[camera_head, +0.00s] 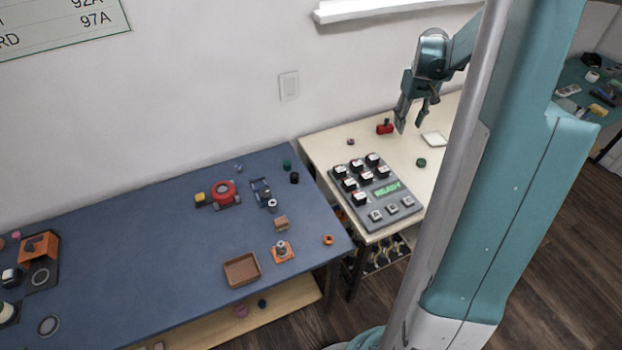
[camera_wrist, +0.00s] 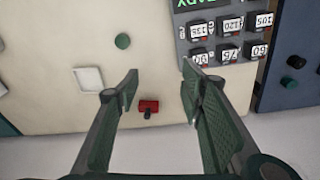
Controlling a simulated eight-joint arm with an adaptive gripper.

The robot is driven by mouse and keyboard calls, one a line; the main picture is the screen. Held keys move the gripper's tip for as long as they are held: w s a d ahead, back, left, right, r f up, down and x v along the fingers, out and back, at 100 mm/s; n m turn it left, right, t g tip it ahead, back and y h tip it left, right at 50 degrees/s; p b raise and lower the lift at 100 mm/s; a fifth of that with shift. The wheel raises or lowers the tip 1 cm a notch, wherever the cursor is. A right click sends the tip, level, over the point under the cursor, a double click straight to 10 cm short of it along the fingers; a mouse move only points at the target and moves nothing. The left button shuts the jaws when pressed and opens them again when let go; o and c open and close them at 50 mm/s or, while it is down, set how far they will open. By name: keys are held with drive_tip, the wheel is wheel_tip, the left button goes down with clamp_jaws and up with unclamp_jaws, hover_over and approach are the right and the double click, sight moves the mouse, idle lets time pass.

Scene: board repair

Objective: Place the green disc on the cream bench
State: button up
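A small dark green disc (camera_head: 421,162) lies on the cream bench (camera_head: 322,148), right of the grey keypad panel. It also shows in the wrist view (camera_wrist: 122,41), upper left of the gripper and clear of it. My gripper (camera_head: 408,125) hangs above the back part of the cream bench. In the wrist view its two fingers (camera_wrist: 160,85) are spread wide with nothing between the tips. A second green piece (camera_head: 287,165) stands on the blue bench, near its back right corner.
A red part (camera_head: 384,127) is near the gripper at the bench's back. A white square tray (camera_head: 434,138) lies to its right. The keypad panel (camera_head: 402,214) reads READY. A small purplish piece (camera_head: 350,141) is at the back left. The blue bench (camera_head: 165,265) holds several parts.

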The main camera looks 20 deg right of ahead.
drive_tip(key=s+a+r+t, duration=0.1)
drive_tip(key=a+r, duration=0.3)
drive_tip(key=a, duration=0.5)
drive_tip(key=s+a+r+n+t, duration=0.15)
drive_tip(key=a+r, duration=0.25)
drive_tip(key=a, duration=0.5)
drive_tip(key=s+a+r, duration=0.2)
drive_tip(key=a+r, duration=0.3)
drive_tip(key=a, duration=0.4)
drive_tip(key=s+a+t, duration=0.2)
drive_tip(key=s+a, duration=0.5)
drive_tip(key=a, duration=0.3)
drive_tip(key=s+a+t, duration=0.1)
drive_tip(key=s+a, duration=0.7)
drive_tip(key=a, duration=0.2)
drive_tip(key=shift+a+f+n+t+y, duration=0.2)
drive_tip(key=shift+n+t+y, duration=0.15)
drive_tip(key=shift+n+y, duration=0.1)
